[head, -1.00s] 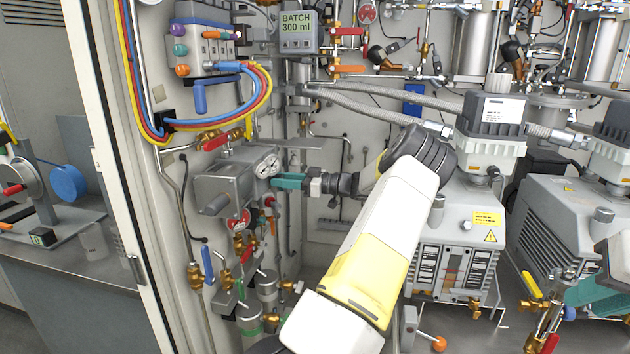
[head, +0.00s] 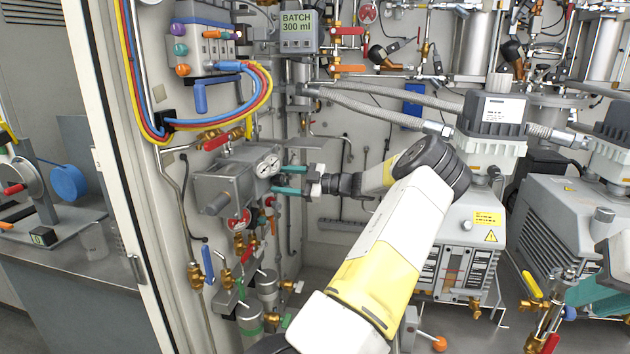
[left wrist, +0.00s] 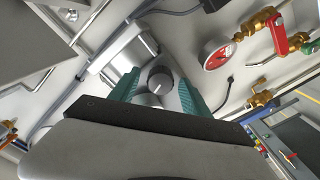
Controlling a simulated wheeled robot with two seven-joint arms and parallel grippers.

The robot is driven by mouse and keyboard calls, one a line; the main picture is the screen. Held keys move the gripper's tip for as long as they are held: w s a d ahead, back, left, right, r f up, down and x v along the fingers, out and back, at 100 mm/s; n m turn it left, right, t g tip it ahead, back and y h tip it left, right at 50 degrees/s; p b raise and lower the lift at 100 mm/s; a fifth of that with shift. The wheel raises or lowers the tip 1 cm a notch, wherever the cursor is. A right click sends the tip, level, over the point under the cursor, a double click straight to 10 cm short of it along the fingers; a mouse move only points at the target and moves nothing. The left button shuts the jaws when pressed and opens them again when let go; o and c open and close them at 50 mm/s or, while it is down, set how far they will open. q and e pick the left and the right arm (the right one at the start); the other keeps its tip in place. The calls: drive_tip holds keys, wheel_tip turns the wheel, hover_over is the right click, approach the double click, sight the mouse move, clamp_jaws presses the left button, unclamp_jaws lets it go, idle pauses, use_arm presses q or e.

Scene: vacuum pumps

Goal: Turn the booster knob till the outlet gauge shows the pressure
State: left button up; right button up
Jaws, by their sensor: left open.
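The grey booster box (head: 222,180) is on the cabinet's left wall, with two round white gauges (head: 267,165) on its front. Their readings are too small to tell. My left gripper (head: 283,180) is in front of this box, its two teal fingers apart and pointing at it. In the left wrist view, a dark round knob (left wrist: 160,80) with a pale pointer line lies between the open fingers (left wrist: 158,92). I cannot tell whether they touch it. In the head view the fingers hide the knob. My right gripper (head: 592,292) shows only partly at the right edge.
A red-rimmed gauge (head: 240,220) and several brass valves are below the box. Blue, red and yellow hoses (head: 262,100) loop above it. A pump (head: 465,225) stands right of my left arm. The wall right of the gripper has some free room.

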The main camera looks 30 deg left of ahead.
use_arm(q)
drive_tip(key=shift+d, duration=0.15)
drive_tip(key=shift+v, duration=0.9)
drive_tip(key=v, duration=0.6)
idle(0.5)
